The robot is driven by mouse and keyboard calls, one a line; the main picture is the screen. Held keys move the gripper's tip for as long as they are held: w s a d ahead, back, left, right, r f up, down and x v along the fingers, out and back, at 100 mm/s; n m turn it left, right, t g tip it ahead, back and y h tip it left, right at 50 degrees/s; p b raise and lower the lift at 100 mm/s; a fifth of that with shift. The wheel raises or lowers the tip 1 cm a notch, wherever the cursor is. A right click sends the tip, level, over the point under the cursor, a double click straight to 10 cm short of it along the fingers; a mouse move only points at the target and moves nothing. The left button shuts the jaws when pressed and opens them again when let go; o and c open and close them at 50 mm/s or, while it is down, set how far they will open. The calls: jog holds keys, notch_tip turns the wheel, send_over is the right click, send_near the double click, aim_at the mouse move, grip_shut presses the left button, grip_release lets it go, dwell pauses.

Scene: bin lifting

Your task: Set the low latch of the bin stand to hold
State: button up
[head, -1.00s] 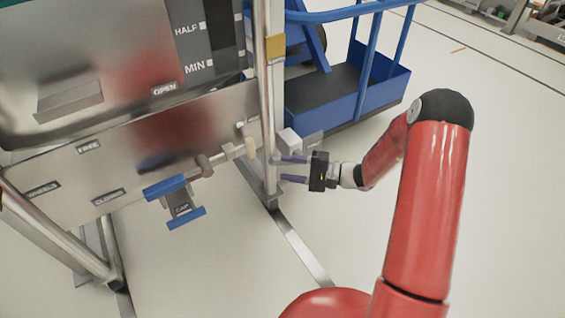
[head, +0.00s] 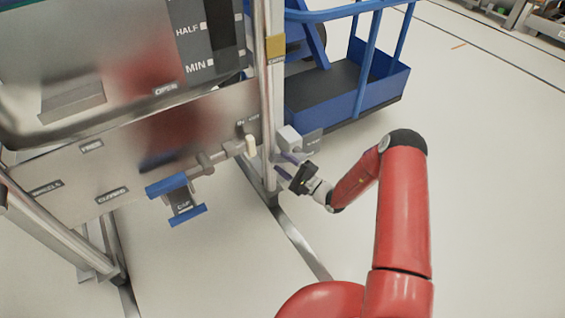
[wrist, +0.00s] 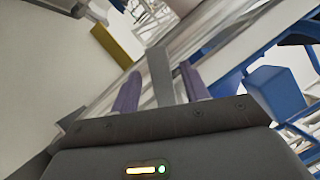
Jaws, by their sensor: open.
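The bin stand (head: 269,100) is a metal frame with an upright post. A light grey block (head: 288,138) with a small labelled plate (head: 312,142) sits low on the post's right side; I cannot tell whether it is the low latch. A pale knob (head: 250,145) on a horizontal rod shows left of the post. My gripper (head: 284,164) is open beside the lower post, just below the grey block. Its purple fingers show in the wrist view (wrist: 160,83), with a flat grey bar (wrist: 161,78) appearing between them. Contact is unclear, and the latch's setting cannot be read.
A blue cart (head: 375,95) stands behind the post. A yellow block (head: 275,48) sits higher on the post. A blue-handled part (head: 182,201) hangs below the panel (head: 120,170). The floor (head: 490,190) to the right is clear.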

jog(key=shift+w+a+r, duration=0.1)
jog(key=shift+w+a, duration=0.15)
jog(key=shift+a, duration=0.15)
jog(key=shift+c, duration=0.4)
grip_shut()
jog(key=shift+f, duration=0.2)
jog(key=shift+s+a+f+n+g+b, duration=0.2)
jog(key=shift+f+n+g+b, duration=0.1)
jog(key=shift+f+n+b, duration=0.4)
jog(key=shift+s+a+f+n+g+b, duration=0.1)
jog(key=shift+a+f+n+g+b, duration=0.15)
jog(key=shift+f+n+b, duration=0.4)
jog(key=shift+s+f+n+g+h+b, duration=0.1)
jog(key=shift+f+n+g+h+b, duration=0.45)
jog(key=shift+f+n, duration=0.9)
jog(key=shift+r, duration=0.1)
jog(key=shift+o, duration=0.4)
grip_release()
